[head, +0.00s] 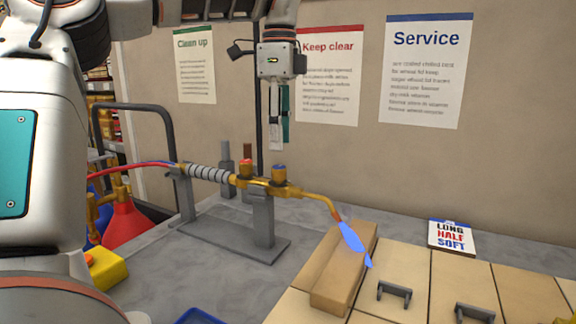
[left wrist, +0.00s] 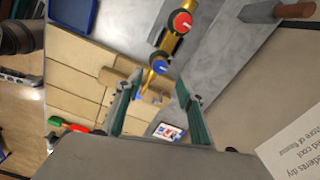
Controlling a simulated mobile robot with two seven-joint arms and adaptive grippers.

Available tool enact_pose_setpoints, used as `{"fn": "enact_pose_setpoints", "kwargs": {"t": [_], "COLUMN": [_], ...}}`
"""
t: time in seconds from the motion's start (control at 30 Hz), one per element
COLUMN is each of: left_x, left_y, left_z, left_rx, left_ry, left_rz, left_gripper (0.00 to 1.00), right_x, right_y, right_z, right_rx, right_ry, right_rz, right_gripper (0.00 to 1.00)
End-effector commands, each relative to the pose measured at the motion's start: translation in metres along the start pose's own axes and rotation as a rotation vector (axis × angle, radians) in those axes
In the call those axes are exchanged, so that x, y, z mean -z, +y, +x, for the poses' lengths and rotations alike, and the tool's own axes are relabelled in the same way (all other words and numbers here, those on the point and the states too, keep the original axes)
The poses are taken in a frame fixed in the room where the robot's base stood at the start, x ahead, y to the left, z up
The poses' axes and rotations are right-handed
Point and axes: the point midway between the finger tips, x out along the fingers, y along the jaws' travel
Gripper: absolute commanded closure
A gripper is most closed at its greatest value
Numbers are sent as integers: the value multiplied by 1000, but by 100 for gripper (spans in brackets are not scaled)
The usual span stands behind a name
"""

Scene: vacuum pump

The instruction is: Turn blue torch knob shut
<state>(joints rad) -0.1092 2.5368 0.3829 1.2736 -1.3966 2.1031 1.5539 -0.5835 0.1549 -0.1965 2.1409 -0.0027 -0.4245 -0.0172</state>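The brass torch (head: 262,186) is held on a grey stand, with a red knob (head: 245,166) and a blue knob (head: 280,169) on top. A blue flame (head: 354,243) comes from its tip. My left gripper (head: 280,146) hangs pointing down, above and apart from the blue knob. In the left wrist view its two green fingers (left wrist: 157,88) are spread with nothing between them. There the blue knob (left wrist: 160,66) shows just beyond the fingertips, and the red knob (left wrist: 182,21) farther up.
A wooden block (head: 333,285) lies under the flame. Tan boards with dark handles (head: 394,292) and a small card (head: 452,237) are to the right. Posters hang behind.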

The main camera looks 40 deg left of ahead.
Motion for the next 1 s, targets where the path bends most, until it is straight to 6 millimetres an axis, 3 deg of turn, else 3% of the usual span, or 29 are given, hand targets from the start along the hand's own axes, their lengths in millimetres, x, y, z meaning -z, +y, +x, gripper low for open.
{"fn": "enact_pose_setpoints", "kwargs": {"t": [0.17,0.4,0.8,0.83,0.97,1.0], "left_x": [0,0,0,0,0,0], "left_y": [0,0,0,0,0,0], "left_z": [32,62,69,69,69,69], "left_rx": [-9,-5,-1,-1,-2,-2], "left_ry": [0,1,1,1,1,1], "left_rz": [4,3,2,2,2,2], "left_gripper": [62,62,62,64,98,100], "right_x": [-12,-1,0,0,0,0], "right_y": [-6,-6,-6,-6,-6,-6], "right_z": [-2,0,0,1,1,1], "right_rx": [9,11,11,11,10,10], "right_ry": [-19,2,3,3,3,3], "right_rz": [3,6,5,5,5,5], "right_gripper": [60,60,60,60,60,60]}}
